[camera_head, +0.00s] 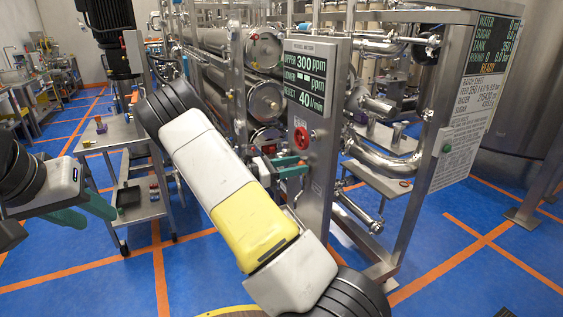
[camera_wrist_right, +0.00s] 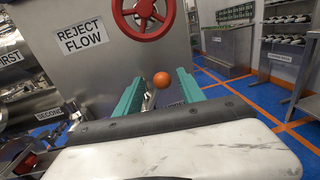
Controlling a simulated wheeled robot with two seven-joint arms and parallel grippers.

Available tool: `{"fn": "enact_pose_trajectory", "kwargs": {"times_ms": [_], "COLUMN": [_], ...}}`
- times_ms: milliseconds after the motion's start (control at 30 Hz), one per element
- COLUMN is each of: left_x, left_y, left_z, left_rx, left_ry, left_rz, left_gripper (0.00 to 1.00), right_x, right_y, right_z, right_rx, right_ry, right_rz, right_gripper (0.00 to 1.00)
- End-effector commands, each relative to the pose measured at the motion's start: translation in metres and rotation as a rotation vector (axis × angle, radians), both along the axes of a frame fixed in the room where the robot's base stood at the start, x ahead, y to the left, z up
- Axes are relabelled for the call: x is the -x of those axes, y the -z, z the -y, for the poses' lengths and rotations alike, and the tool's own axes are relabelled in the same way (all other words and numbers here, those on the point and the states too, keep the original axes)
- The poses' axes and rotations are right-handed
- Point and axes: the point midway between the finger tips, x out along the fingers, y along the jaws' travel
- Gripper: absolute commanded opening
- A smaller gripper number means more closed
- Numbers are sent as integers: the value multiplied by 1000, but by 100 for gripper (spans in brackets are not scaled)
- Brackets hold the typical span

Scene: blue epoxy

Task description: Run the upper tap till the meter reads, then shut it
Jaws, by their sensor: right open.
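The meter panel (camera_head: 304,77) reads UPPER 300 ppm, LOWER dashes and REJECT 40 l/min. Below it is a red handwheel (camera_head: 303,138); in the right wrist view the red handwheel (camera_wrist_right: 146,14) is beside a REJECT FLOW label. My right gripper (camera_head: 302,166) is open just below the handwheel. In the right wrist view an orange ball (camera_wrist_right: 161,80) shows between the fingers of my right gripper (camera_wrist_right: 160,92); contact cannot be told. My left gripper (camera_head: 101,221) is open and empty at the left. I cannot make out the upper tap clearly.
FIRST (camera_wrist_right: 11,58) and SECOND (camera_wrist_right: 49,114) labels show at the left of the right wrist view. A steel cart (camera_head: 135,215) with small items stands at the left. A board (camera_head: 475,115) hangs on the frame at the right. Blue floor is free at front left.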

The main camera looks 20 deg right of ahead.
Motion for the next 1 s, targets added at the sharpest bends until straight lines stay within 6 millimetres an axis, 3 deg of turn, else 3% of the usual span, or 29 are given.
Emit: {"fn": "enact_pose_trajectory", "kwargs": {"times_ms": [200,367,867,1000], "left_x": [0,0,0,0], "left_y": [0,0,0,0], "left_z": [0,0,0,0], "left_rx": [0,0,0,0], "left_ry": [0,0,0,0], "left_rz": [0,0,0,0], "left_gripper": [36,36,36,36], "right_x": [-2,-2,0,14], "right_y": [1,2,2,0], "right_z": [-38,-53,-55,-47], "right_rx": [0,-1,-7,-99], "right_ry": [-3,-1,4,52], "right_rz": [-2,-3,0,46], "right_gripper": [46,46,46,46]}}
